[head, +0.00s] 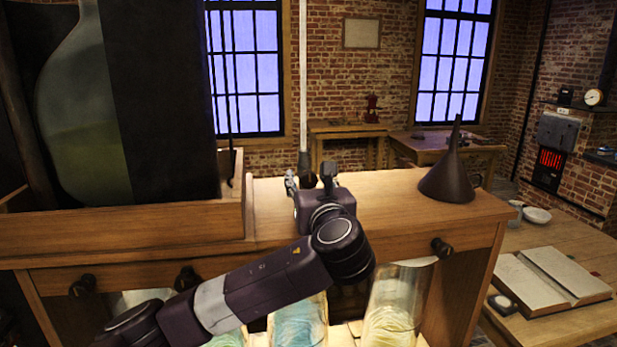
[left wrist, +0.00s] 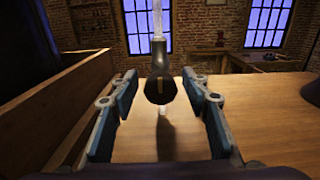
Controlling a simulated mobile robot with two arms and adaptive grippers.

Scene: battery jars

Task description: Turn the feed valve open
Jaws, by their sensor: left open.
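A clear vertical tube (head: 303,80) hangs down over the wooden bench top and ends in a dark, bulb-shaped fitting (head: 304,162), which looks like the feed valve. In the left wrist view this dark fitting (left wrist: 160,86) hangs upright, with a short pale tip below it. My left gripper (head: 309,179) is open, reaching over the bench top. In the left wrist view its two fingers (left wrist: 158,92) stand on either side of the fitting, with a visible gap on both sides. Whether the fitting is fully between the pads is unclear. My right gripper is not in view.
A dark funnel (head: 447,178) stands on the bench top at right. A large greenish bottle (head: 82,110) stands in a wooden case at left. Glass jars (head: 395,310) with pale liquid stand below the bench front. An open book (head: 553,278) lies on the right table.

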